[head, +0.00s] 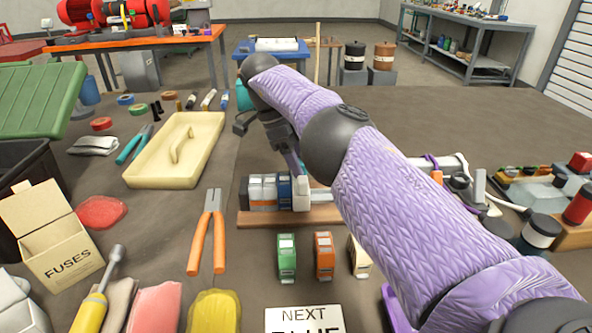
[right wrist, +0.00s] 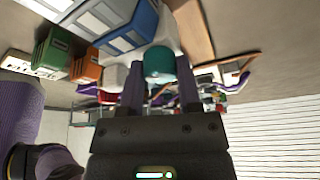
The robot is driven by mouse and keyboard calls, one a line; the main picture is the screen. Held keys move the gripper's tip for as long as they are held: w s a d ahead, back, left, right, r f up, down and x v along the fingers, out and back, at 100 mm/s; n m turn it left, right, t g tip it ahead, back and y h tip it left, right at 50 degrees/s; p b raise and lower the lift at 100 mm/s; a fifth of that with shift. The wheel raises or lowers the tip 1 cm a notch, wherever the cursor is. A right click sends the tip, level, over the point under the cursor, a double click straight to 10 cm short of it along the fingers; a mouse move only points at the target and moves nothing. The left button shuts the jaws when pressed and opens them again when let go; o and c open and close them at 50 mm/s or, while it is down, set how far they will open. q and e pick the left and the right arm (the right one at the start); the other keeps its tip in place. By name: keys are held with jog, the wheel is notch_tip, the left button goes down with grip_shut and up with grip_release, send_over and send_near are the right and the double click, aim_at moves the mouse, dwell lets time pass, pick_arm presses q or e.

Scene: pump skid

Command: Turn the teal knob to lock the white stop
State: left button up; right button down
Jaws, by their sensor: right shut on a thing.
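The white stop (head: 301,194) stands at the right end of a row of modules on a wooden-based rail (head: 258,217) in the head view. It also shows in the right wrist view (right wrist: 170,32), behind the knob. The teal knob (right wrist: 160,62) is between the fingers in the right wrist view; in the head view my gripper and arm hide it. My right gripper (head: 296,171) reaches down to the stop from above. In the right wrist view my right gripper (right wrist: 160,92) is shut on the knob. I cannot tell the knob's turn angle. My left gripper is not in view.
Loose green (head: 287,258), orange (head: 324,257) and cream (head: 359,258) modules stand in front of the rail, near a "NEXT" card (head: 303,318). Orange-handled pliers (head: 208,232) and a yellow tray (head: 176,150) lie to the left. Cluttered parts stand at the right.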

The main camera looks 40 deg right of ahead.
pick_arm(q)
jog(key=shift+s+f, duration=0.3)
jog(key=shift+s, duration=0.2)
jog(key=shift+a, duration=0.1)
pick_arm(e)
jog(key=shift+c, duration=1.4)
grip_release()
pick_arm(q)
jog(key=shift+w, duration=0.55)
